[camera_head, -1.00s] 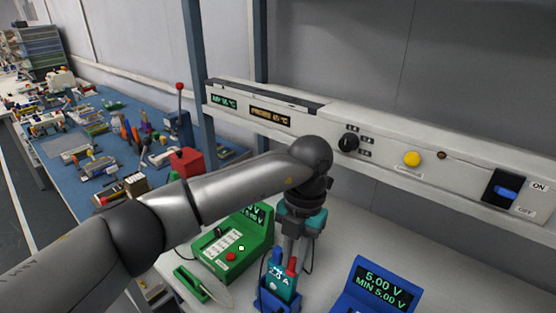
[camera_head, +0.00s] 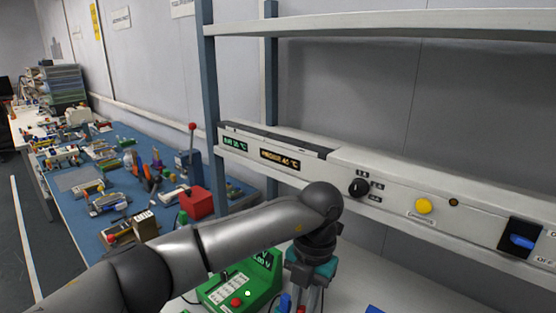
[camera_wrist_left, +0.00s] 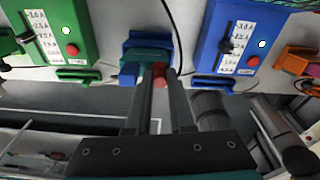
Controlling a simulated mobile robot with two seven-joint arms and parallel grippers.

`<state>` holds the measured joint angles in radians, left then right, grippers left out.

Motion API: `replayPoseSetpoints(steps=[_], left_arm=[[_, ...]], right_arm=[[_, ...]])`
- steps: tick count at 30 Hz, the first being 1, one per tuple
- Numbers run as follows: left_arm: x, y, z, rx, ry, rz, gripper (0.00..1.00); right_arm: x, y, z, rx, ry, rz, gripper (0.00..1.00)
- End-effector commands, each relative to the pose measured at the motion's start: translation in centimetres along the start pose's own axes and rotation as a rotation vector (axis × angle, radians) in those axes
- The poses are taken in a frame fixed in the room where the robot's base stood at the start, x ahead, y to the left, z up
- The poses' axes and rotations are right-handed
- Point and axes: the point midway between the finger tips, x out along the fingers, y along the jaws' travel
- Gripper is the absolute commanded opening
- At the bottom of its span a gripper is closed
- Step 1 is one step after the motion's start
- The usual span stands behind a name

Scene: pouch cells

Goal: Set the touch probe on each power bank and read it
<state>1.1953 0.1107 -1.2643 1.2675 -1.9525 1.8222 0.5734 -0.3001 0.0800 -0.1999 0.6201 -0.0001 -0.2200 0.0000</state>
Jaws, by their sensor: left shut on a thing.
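My left gripper (camera_head: 308,285) reaches down over the bench, its fingertips at the bottom edge of the head view. In the left wrist view its two fingers (camera_wrist_left: 160,90) are shut on a small red piece (camera_wrist_left: 159,73). That piece is at a blue holder (camera_wrist_left: 148,45); I cannot tell whether it touches it. A blue post (camera_head: 284,302) stands beside the fingers in the head view. The panel's amber readout (camera_head: 280,159) appears to show a probe temperature near 46 °C. I cannot make out a power bank for certain. My right gripper is out of view.
A green tester (camera_head: 240,285) stands left of the gripper; a blue tester (camera_wrist_left: 228,40) stands right of the holder in the wrist view. The white panel (camera_head: 400,200) with knob, yellow button and blue switch runs behind. A blue table (camera_head: 75,180) at left is cluttered.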

Motion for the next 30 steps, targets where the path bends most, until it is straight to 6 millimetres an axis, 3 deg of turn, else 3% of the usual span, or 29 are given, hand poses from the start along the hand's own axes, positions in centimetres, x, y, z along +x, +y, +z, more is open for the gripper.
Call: replayPoseSetpoints(steps=[8,30], left_arm=[[-0.6,0.0,0.0,0.000,-0.001,0.001,0.00],[-6.1,0.0,0.0,0.000,0.000,0.000,0.00]], right_arm=[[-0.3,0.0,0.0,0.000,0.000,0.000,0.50],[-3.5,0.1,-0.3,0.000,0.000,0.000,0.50]])
